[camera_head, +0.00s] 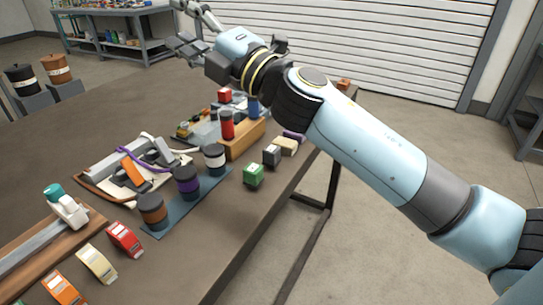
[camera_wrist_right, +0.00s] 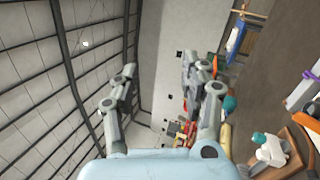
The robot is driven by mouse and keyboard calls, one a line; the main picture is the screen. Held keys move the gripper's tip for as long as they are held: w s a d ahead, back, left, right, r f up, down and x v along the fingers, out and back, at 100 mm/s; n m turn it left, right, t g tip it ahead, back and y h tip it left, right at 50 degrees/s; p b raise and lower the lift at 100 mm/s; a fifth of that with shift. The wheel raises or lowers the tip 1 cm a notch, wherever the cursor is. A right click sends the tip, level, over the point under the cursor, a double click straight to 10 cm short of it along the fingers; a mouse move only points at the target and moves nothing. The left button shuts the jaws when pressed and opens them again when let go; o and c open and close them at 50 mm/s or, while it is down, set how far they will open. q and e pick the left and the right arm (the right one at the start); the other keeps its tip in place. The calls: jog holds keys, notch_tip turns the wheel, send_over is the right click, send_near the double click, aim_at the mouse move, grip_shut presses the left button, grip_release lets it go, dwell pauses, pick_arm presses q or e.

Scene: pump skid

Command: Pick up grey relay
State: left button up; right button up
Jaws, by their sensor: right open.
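A small grey block (camera_head: 271,155), which looks like the grey relay, sits on the brown table near its right edge. It stands between a green block (camera_head: 253,174) and a beige block (camera_head: 285,146). My right gripper (camera_head: 182,28) is raised high beyond the table's back part, far from the grey block, with its fingers spread and empty. In the right wrist view my right gripper (camera_wrist_right: 158,78) is open, with only wall and ceiling between its fingers. I cannot make out the grey relay in that view. My left gripper is not in view.
A wooden block holds a red cylinder (camera_head: 227,124) and a blue one. Dark-topped cylinders stand on a blue strip (camera_head: 194,203). Several coloured blocks, such as a red one (camera_head: 125,239), line the near edge.

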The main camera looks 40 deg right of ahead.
jog(key=w+a+f+n+g+y, duration=0.1)
jog(key=w+a+n+g+y, duration=0.15)
jog(key=a+n+y, duration=0.35)
jog(key=n+g+h, duration=1.1)
jog(key=g, duration=0.8)
send_over(271, 148)
jog(key=shift+t, duration=0.25)
notch_tip(271, 148, down, 18)
jog(key=shift+w+a+f, duration=0.1)
jog(key=shift+f, duration=0.15)
jog(key=f, duration=0.4)
jog(key=shift+s+d+f, duration=0.2)
jog(key=shift+s+d, duration=0.05)
jog(key=shift+s, duration=0.05)
jog(key=shift+w+a+f, duration=0.1)
jog(key=shift+f, duration=1.5)
jog(key=shift+a+f, duration=0.1)
jog(key=shift+f, duration=1.45)
jog(key=c, duration=0.8)
